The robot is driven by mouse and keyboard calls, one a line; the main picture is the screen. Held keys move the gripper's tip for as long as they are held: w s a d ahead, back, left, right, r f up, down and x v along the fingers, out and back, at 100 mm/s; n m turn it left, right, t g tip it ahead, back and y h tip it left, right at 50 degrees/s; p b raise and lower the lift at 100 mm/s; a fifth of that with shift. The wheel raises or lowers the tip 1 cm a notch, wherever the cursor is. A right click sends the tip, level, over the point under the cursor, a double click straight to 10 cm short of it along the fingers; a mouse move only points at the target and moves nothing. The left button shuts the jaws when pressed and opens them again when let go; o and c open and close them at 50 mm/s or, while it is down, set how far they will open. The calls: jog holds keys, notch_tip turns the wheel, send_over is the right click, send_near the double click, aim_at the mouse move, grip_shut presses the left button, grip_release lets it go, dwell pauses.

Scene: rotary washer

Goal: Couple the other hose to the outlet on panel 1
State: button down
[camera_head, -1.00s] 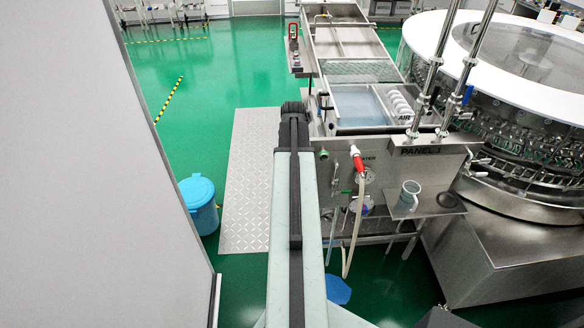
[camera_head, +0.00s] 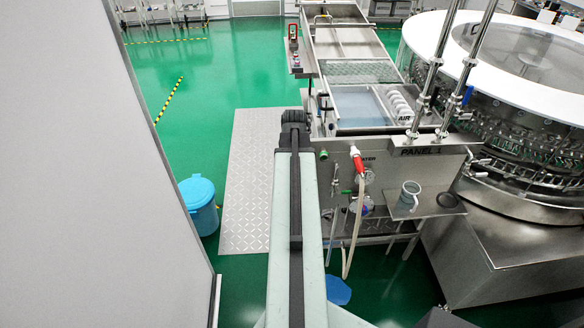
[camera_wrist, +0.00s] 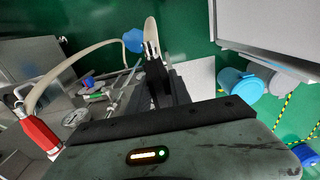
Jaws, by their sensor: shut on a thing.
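My gripper (camera_wrist: 153,68) is shut on a short cream hose (camera_wrist: 151,34) in the wrist view. Its grasped end is partly hidden by the dark fingers. In the head view my arm's end is at the left edge of panel 1 (camera_head: 410,170), with the fingers and held hose hidden. A green-ringed fitting (camera_head: 323,154), apparently an outlet, faces out from panel 1, just right of my arm, with nothing on it. Another cream hose (camera_head: 352,228) hangs from a red coupling (camera_head: 358,163) on the panel; the coupling also shows in the wrist view (camera_wrist: 40,132).
A gauge (camera_head: 370,177), valves and pipes sit below the coupling. A mug (camera_head: 409,194) stands on a shelf at the right. A blue bin (camera_head: 199,203) and a metal floor plate (camera_head: 247,190) lie left of my arm. A blue patch (camera_head: 338,291) is on the floor.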

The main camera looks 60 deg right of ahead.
jog(key=shift+s+a, duration=0.45)
jog(key=shift+a, duration=0.15)
jog(key=shift+s+a, duration=0.4)
jog(key=shift+a, duration=0.2)
jog(key=shift+s+d, duration=0.6)
jog(key=shift+s, duration=0.25)
jog(key=shift+s+d, duration=0.55)
jog(key=shift+s, duration=0.25)
jog(key=shift+s, duration=0.1)
jog(key=shift+s+d, duration=0.6)
jog(key=shift+s, duration=0.2)
jog(key=shift+s+d, duration=0.55)
jog(key=shift+s, duration=0.2)
jog(key=s+d, duration=0.2)
jog(key=s, duration=0.1)
jog(key=shift+s+d, duration=0.1)
jog(key=shift+s, duration=0.05)
